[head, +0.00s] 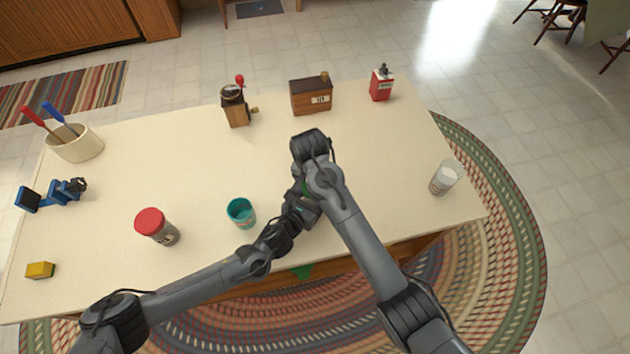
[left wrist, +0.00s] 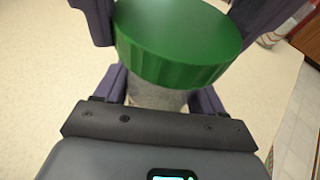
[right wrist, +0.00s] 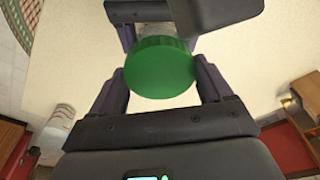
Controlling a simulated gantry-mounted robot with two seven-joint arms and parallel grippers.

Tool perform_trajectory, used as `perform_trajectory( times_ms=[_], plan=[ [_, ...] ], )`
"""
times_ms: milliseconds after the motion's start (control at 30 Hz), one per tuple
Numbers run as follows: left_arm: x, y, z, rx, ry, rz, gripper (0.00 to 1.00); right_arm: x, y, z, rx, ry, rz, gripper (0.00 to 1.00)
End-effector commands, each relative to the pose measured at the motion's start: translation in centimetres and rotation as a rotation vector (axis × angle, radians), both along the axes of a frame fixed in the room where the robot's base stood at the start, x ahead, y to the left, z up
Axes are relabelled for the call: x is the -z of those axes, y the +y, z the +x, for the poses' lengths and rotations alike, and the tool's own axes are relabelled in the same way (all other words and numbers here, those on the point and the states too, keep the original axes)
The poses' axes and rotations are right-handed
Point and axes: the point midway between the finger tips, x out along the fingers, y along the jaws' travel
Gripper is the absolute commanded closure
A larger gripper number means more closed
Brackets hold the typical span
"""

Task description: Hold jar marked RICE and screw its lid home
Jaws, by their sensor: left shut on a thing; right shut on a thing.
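A green lid (left wrist: 178,42) sits over a greyish, clear-sided jar (left wrist: 158,98); its label cannot be read here. My left gripper (head: 297,209) is shut on the jar's body, below the lid. My right gripper (head: 306,184) is shut on the lid from the opposite side. The right wrist view shows the lid (right wrist: 160,68) between the right fingers and part of the jar (right wrist: 155,31) between the left fingers. In the head view the arms hide nearly all of both. Whether the lid is fully seated cannot be told.
A clear jar (head: 444,180) stands at the right edge. A grinder (head: 236,106), wooden box (head: 311,97) and red tin (head: 381,86) stand at the back. The tabletop (head: 385,150) between is clear.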

Motion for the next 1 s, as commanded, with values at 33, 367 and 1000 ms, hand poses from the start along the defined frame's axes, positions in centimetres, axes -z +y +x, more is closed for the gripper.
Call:
perform_trajectory(
  times_ms=[33, 367, 1000],
  plan=[
    [0.1, 0.14, -0.01, -0.002, 0.001, 0.002, 0.6, -0.07, -0.2, 0.15, 0.004, -0.002, 0.0, 0.43],
    [0.12, 0.16, 0.01, -0.003, 0.001, 0.002, 0.6, -0.05, -0.18, 0.12, -0.001, -0.002, -0.001, 0.0],
    [0.12, 0.13, 0.0, -0.002, 0.001, 0.002, 0.6, -0.02, -0.03, 0.03, -0.749, -0.001, 0.004, 0.0]
  ],
)
